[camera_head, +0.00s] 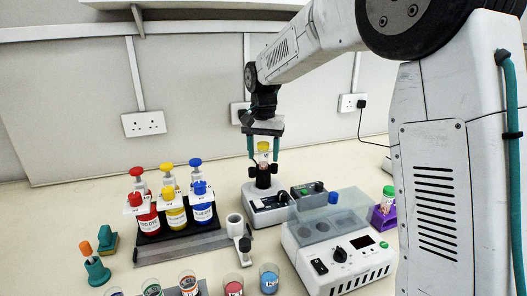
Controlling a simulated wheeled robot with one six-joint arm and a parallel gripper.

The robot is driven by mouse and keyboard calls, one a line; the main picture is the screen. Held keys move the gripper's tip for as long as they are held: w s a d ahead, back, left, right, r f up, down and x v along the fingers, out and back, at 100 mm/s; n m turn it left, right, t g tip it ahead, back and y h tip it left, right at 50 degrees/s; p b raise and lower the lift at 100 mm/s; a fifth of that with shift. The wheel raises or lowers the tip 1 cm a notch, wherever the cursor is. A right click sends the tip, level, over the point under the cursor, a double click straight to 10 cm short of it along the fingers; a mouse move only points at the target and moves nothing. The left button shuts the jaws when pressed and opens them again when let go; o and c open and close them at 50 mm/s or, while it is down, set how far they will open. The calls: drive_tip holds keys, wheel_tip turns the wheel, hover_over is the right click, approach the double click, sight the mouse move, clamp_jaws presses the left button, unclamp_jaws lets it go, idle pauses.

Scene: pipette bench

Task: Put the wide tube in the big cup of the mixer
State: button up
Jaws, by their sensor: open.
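A wide tube with a yellow cap (264,147) and a pale label stands upright at the black cup (263,180) on top of the mixer (266,208). Its lower end is hidden by the cup, so it appears to sit inside it; how deep I cannot tell. My gripper (264,156) is open and points down from above. Its two teal fingers are on either side of the tube, with a small gap showing on each side.
A white machine with a clear lid (325,216) stands right of the mixer. A purple rack (381,218) holds a green-capped tube. Red, yellow and blue pump bottles (173,217) stand left. Several small cups (269,279) line the front. A teal holder (97,271) is front left.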

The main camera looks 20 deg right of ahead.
wheel_tip(320, 180, up, 7)
drive_tip(key=shift+r, duration=0.45)
idle(0.3)
drive_tip(key=shift+s, duration=0.15)
drive_tip(key=s+d+r+n, duration=0.2)
drive_tip(key=s+n, duration=0.1)
drive_tip(key=s, duration=1.7)
drive_tip(key=s+f+n, duration=0.1)
drive_tip(key=s+f, duration=0.2)
drive_tip(key=s, duration=0.3)
drive_tip(key=s+f+n+t, duration=0.1)
drive_tip(key=s+f, duration=0.1)
drive_tip(key=s, duration=0.4)
drive_tip(key=s+d+f+n, duration=0.1)
drive_tip(key=s+f, duration=0.2)
drive_tip(key=s, duration=0.2)
drive_tip(key=shift+s+f+n, duration=0.3)
drive_tip(key=shift+s+f, duration=0.05)
drive_tip(key=shift+s, duration=0.05)
